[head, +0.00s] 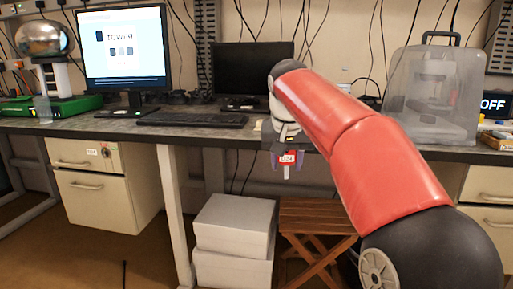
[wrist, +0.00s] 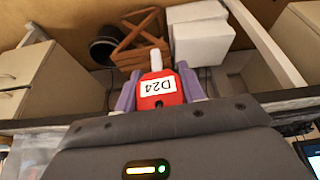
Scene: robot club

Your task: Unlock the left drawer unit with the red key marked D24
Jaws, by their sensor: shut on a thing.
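The red key (head: 287,158) is in my gripper (head: 287,162) in the head view, below the desk's front edge, with its pale shaft pointing down. In the wrist view, the key (wrist: 158,101) shows a white label reading D24, held between the purple fingers of my gripper (wrist: 158,90). Its shaft points away from the gripper. The left drawer unit (head: 105,202) stands under the desk at the left of the head view. A round lock (head: 103,152) sits on its top drawer beside a small label (head: 91,152), too small to read. The key is well right of this lock, apart from it.
White boxes (head: 232,232) and a wooden folding stool (head: 312,235) stand on the floor below my gripper. A pale desk leg (head: 174,215) stands between the boxes and the left unit. Another drawer unit (head: 488,190) is at far right. The desk (head: 70,126) holds monitors and a keyboard.

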